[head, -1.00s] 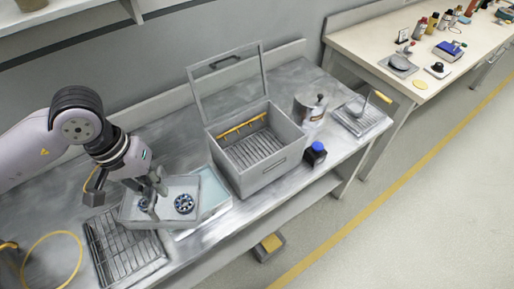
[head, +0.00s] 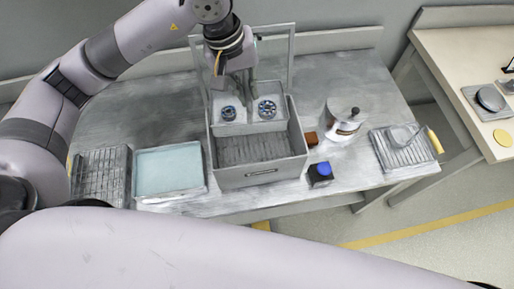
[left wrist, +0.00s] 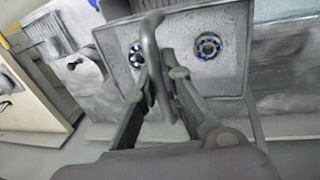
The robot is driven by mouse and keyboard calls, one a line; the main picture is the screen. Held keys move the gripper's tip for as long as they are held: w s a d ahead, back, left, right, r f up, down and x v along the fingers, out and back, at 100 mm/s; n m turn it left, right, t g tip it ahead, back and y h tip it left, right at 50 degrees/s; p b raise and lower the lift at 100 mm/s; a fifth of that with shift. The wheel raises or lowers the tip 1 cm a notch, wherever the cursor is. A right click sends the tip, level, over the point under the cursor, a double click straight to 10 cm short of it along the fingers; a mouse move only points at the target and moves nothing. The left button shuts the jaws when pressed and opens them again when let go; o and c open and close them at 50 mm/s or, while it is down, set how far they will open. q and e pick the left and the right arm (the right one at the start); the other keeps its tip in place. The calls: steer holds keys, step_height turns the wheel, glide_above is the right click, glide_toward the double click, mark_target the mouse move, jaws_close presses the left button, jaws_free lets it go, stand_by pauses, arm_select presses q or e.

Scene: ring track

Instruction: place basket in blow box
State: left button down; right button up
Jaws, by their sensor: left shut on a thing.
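My left gripper (head: 241,88) is shut on the handle of the basket (head: 247,126), a shallow grey tray holding two blue-and-dark ring-shaped parts. In the left wrist view, the fingers (left wrist: 160,80) close around the curved grey handle, and the basket (left wrist: 175,78) shows behind it. The blow box (head: 262,175) is a grey open-topped box with its framed lid standing up at the back. In the head view the basket appears at the back of its opening; I cannot tell how high it is or whether it touches. My right gripper is not in view.
A pale blue tray (head: 168,171) and a dark rack (head: 98,176) lie left of the box. My own arm fills the foreground.

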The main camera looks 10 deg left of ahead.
arm_select(q)
steer(key=shift+w+d+n, duration=0.1)
steer(key=shift+d+n, duration=0.3)
steer(key=shift+d, duration=0.15)
steer(key=a+p+x, duration=0.2)
steer(key=x, duration=0.7)
steer(key=s+a+f+p+x, duration=0.1)
steer(key=a+p+x, duration=0.1)
steer(key=x, duration=0.7)
steer(key=shift+d+f+p, duration=0.25)
steer(key=shift+f+p, duration=0.05)
steer(key=shift+p, duration=0.2)
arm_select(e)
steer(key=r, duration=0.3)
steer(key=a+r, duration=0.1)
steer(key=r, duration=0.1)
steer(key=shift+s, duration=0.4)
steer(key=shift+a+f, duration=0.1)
arm_select(q)
steer(key=shift+f, duration=0.2)
steer(key=c, duration=1.7)
jaws_free()
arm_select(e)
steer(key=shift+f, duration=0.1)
